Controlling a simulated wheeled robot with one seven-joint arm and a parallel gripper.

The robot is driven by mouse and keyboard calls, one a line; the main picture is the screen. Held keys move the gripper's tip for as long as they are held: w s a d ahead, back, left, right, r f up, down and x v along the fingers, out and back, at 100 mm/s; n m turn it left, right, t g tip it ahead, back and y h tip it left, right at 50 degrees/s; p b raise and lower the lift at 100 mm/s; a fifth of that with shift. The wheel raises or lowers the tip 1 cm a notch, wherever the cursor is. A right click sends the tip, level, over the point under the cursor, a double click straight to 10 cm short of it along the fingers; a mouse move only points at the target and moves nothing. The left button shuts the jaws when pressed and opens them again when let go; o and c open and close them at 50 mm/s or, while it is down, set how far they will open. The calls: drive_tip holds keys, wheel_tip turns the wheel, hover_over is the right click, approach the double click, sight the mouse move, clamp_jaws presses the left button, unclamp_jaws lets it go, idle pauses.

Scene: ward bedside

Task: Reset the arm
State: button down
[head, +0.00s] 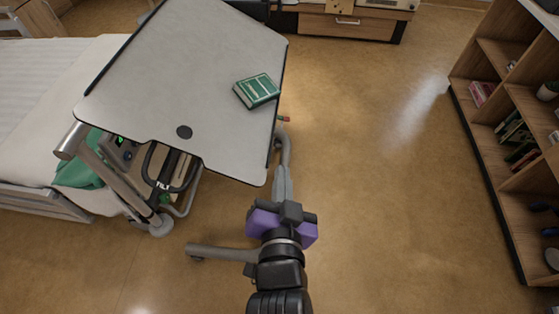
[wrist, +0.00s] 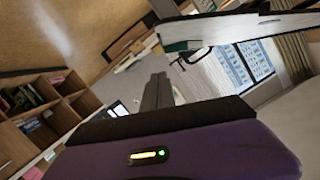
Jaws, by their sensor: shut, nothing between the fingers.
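My gripper (head: 291,211), with a purple body, is in the lower middle of the head view, in front of the near right corner of the overbed table (head: 190,70). In the wrist view its dark fingers (wrist: 158,92) are together, with nothing between them. A green book (head: 257,91) lies on the right side of the tabletop, apart from my gripper.
The table's grey base leg (head: 222,253) runs along the floor beside my arm. A bed (head: 50,75) stands at left with a green cloth (head: 80,175). Shelves (head: 515,130) line the right. Open floor (head: 400,190) lies between table and shelves.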

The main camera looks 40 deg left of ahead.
drive_tip(key=shift+v, duration=2.35)
